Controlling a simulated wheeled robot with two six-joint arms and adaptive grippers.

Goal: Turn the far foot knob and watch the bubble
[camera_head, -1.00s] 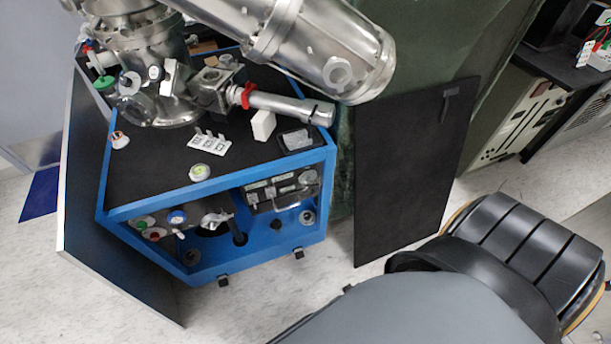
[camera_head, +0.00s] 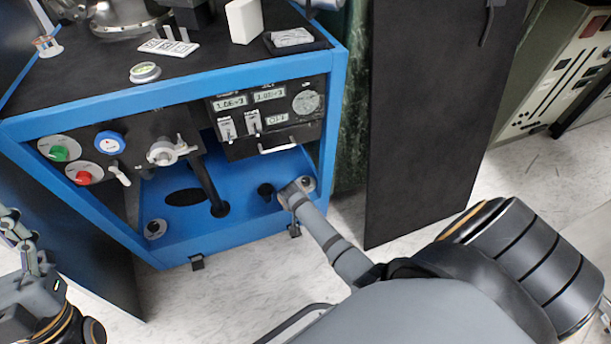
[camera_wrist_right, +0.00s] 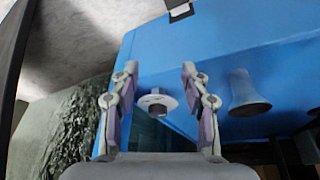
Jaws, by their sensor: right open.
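A foot knob (camera_head: 308,184) with a round metal washer sits in the right corner of the blue lower shelf. My right gripper (camera_head: 291,193) is at that corner, just left of the knob. In the right wrist view this knob (camera_wrist_right: 157,101) shows between the spread fingers of the right gripper (camera_wrist_right: 155,95), with gaps on both sides. Another foot knob (camera_head: 155,228) is at the shelf's front left. The bubble vial (camera_head: 145,72) is a round, greenish level on the black top; its bubble is too small to read. My left gripper (camera_head: 20,240) is partly cut off at the left edge.
A dark knob (camera_head: 265,190) stands left of the right gripper; it looks bell-shaped in the wrist view (camera_wrist_right: 245,92). A black post (camera_head: 208,185) and the gauge panel (camera_head: 265,110) are close by. A black panel (camera_head: 420,120) leans at the right.

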